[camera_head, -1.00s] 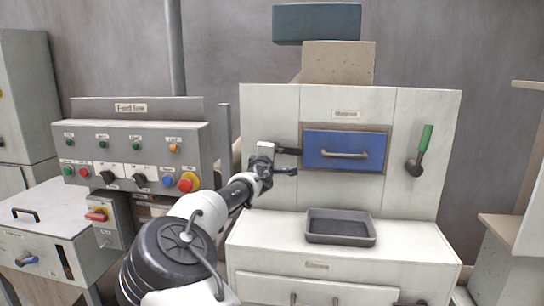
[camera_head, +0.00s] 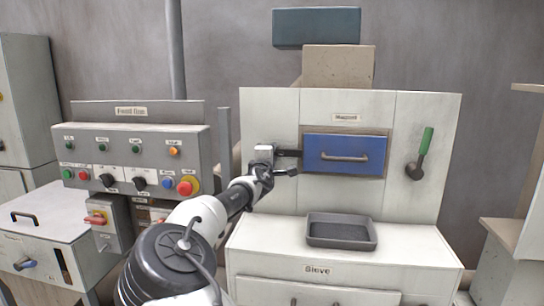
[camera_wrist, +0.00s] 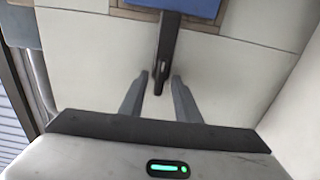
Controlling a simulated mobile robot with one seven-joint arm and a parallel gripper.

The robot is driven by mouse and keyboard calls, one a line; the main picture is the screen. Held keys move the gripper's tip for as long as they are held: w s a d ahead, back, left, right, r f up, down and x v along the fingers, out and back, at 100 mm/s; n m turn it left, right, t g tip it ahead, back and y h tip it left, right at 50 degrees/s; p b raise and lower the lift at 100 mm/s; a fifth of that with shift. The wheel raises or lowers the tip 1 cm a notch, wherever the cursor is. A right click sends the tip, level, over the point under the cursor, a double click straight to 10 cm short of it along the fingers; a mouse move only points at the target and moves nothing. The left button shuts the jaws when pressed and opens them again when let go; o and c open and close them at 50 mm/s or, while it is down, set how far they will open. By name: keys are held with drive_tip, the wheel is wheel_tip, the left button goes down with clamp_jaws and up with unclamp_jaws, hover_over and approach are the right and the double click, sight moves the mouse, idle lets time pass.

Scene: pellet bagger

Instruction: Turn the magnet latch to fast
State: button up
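The blue magnet drawer (camera_head: 344,154) with a grey handle sits shut in the white panel, under a label reading Magnet. A dark bar-shaped latch (camera_head: 291,153) sticks out sideways from the drawer's left edge. In the wrist view the latch (camera_wrist: 168,45) runs from the blue drawer front (camera_wrist: 190,5) down to the gap between my fingers. My gripper (camera_head: 284,163) is at the left of the drawer. In the wrist view my gripper (camera_wrist: 158,82) is open, with one finger on each side of the latch's end and gaps visible. I cannot tell its depth relative to the latch.
A dark tray (camera_head: 341,231) stands on the white Sieve cabinet (camera_head: 290,262) below. A control box (camera_head: 130,155) with buttons and a red knob stands left of my arm. The panel below the drawer is clear.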

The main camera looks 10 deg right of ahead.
drive_tip(key=v, duration=1.7)
drive_tip(key=shift+s+b, duration=0.2)
drive_tip(key=shift+b, duration=0.1)
